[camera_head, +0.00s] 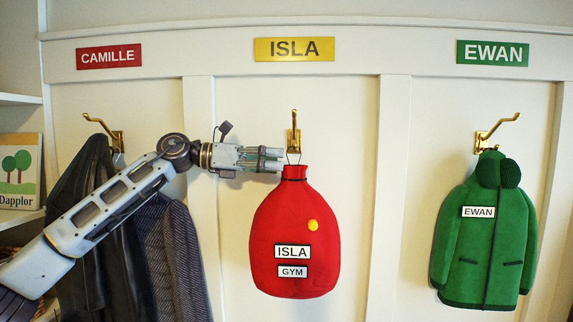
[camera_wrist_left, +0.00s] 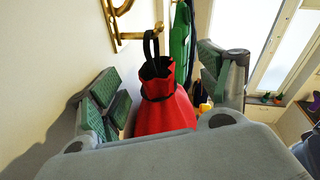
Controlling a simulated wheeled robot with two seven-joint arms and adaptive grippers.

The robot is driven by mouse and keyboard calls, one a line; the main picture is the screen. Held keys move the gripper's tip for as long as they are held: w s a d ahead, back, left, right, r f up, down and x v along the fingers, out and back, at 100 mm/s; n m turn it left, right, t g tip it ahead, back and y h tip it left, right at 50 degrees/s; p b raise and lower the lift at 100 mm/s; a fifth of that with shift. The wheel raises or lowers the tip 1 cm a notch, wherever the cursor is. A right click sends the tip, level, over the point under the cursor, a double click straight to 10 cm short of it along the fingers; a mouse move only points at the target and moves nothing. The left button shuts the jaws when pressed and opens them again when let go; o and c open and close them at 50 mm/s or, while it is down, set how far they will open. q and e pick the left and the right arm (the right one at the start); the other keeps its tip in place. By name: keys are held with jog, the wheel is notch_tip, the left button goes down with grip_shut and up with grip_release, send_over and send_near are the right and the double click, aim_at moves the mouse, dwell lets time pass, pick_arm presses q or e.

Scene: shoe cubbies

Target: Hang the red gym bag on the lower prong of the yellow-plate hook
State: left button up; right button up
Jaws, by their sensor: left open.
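The red gym bag (camera_head: 294,235), labelled ISLA GYM, hangs upright below the brass hook (camera_head: 294,132) under the yellow ISLA plate (camera_head: 294,49). Its dark cord loop reaches up to the hook's lower prong. In the left wrist view the loop (camera_wrist_left: 148,48) appears over the end of the lower prong (camera_wrist_left: 132,35). My left gripper (camera_head: 274,158) is at the left of the bag's neck, just below the hook. In the left wrist view its fingers (camera_wrist_left: 165,88) are spread apart, with the red bag (camera_wrist_left: 165,112) showing between them. My right gripper is not in view.
Dark coats (camera_head: 165,250) hang at the left under the red CAMILLE plate (camera_head: 109,57), behind my left arm. A green coat (camera_head: 487,240) hangs at the right under the green EWAN plate (camera_head: 492,53). Bare white panel separates the bag from the green coat.

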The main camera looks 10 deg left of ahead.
pick_arm(q)
jog(key=v, duration=0.6)
jog(key=shift+s, duration=0.3)
dwell(0.4)
